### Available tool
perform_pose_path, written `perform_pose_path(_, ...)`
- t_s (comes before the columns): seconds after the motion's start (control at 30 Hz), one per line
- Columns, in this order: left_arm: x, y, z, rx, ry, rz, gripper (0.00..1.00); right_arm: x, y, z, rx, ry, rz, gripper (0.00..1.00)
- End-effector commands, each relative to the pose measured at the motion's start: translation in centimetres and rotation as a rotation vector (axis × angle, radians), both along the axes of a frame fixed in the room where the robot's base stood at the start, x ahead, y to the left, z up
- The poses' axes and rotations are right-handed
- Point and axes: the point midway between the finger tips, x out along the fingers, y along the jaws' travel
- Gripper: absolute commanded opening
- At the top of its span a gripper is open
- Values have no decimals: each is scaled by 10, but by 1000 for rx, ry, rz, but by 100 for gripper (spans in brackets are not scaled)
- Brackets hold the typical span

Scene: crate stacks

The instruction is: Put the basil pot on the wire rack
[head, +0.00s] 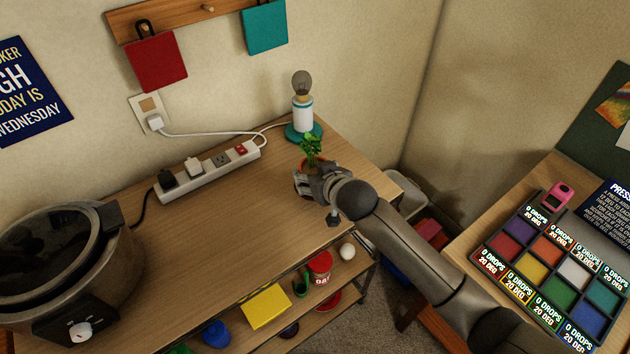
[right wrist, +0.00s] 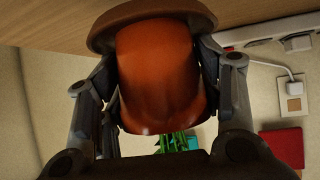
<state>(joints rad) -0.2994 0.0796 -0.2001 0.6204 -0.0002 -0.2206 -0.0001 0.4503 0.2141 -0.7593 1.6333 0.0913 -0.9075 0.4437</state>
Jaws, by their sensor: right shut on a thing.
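The basil pot is a small orange-brown pot with green leaves (head: 311,147), at the back right of the wooden table by the lamp. My right gripper (head: 310,174) reaches it from the front right and covers much of the pot. In the right wrist view the orange pot (right wrist: 160,75) fills the space between the two fingers, which are shut on its sides. That view is upside down: a brown saucer-like base (right wrist: 150,15) is at the top against the table, and leaves (right wrist: 180,142) show below. I cannot make out a wire rack. My left gripper is not in view.
A lamp (head: 303,110) stands just behind the basil. A power strip (head: 210,172) lies to its left, and a large cooker (head: 60,265) stands far left. The tabletop (head: 230,250) in front is clear. A shelf below holds a yellow block (head: 266,306) and a red can (head: 320,265).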

Motion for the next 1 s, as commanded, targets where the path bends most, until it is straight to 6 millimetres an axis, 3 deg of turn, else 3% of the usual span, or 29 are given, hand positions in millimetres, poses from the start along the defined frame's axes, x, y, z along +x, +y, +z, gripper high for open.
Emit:
perform_pose_path(0.17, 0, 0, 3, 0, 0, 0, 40, 8, -3, -8, 0, -2, -1, 27)
perform_pose_path(0.4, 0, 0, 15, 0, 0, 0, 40, 7, -2, -35, 1, -2, 1, 27)
perform_pose_path(0.8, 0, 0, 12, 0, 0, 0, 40, 6, -1, -42, 2, -2, 2, 27)
perform_pose_path(0.83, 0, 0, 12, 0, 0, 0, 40, 6, -1, -42, 1, 0, 1, 64)
perform_pose_path(1.0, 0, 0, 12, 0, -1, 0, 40, 6, -2, -42, 1, 0, 1, 82)
